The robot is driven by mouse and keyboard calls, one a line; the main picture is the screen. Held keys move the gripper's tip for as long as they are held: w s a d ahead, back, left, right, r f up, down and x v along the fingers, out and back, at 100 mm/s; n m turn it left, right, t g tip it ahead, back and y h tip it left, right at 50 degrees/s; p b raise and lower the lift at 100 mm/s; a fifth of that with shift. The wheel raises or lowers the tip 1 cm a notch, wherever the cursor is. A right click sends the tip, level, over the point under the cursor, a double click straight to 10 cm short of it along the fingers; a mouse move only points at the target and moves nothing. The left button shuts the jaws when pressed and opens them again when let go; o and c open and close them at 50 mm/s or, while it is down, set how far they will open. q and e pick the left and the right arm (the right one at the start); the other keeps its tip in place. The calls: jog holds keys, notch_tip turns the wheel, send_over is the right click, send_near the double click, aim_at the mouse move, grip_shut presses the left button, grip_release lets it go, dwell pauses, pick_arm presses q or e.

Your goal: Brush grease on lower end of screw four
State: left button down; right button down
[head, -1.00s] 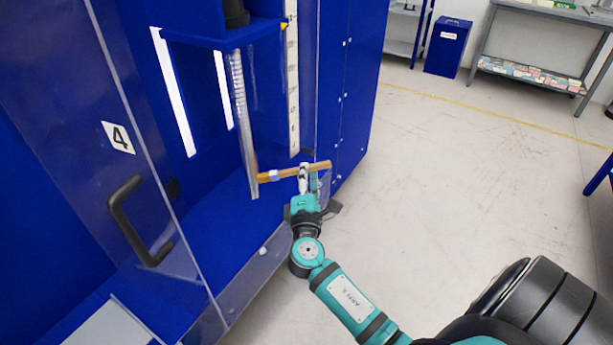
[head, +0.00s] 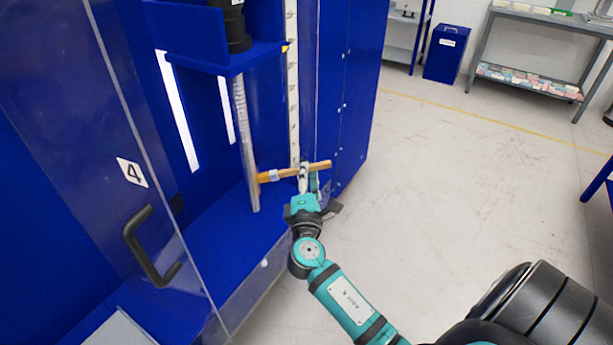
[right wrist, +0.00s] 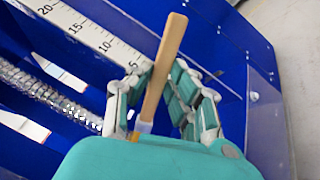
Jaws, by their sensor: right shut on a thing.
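The screw (head: 243,130) is a bright metal threaded rod, hanging upright under a blue platform in the cabinet marked 4. Its smooth lower end (head: 253,195) is above the blue cabinet floor. My right gripper (head: 304,172) is shut on the wooden handle of the brush (head: 320,165). The brush lies nearly level, bristles pointing left at the screw's lower part, above its bottom tip; whether they touch is unclear. The right wrist view shows the brush handle (right wrist: 165,65) between the fingers and the screw (right wrist: 45,92) at left. My left gripper is not in view.
An open clear door (head: 110,120) with a black handle (head: 148,250) stands left. A white ruler (head: 292,100) is behind the brush. A blue cabinet wall (head: 355,90) rises at right. The pale floor (head: 480,180) to the right is clear.

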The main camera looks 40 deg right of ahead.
jog(key=shift+r+p, duration=1.55)
jog(key=shift+r, duration=0.6)
jog(key=shift+f+b, duration=5.45)
jog(key=shift+b, duration=0.2)
notch_tip(320, 180, up, 11)
jog(key=p, duration=0.9)
jog(key=shift+s+f, duration=0.1)
jog(key=shift+s, duration=0.1)
jog(key=s, duration=0.1)
jog(key=s+d, duration=0.1)
jog(key=s, duration=0.1)
jog(key=shift+s+d+p, duration=0.3)
jog(key=shift+s+p, duration=0.05)
jog(key=shift+s, duration=0.05)
jog(key=shift+s+d, duration=0.35)
jog(key=shift+s, duration=0.4)
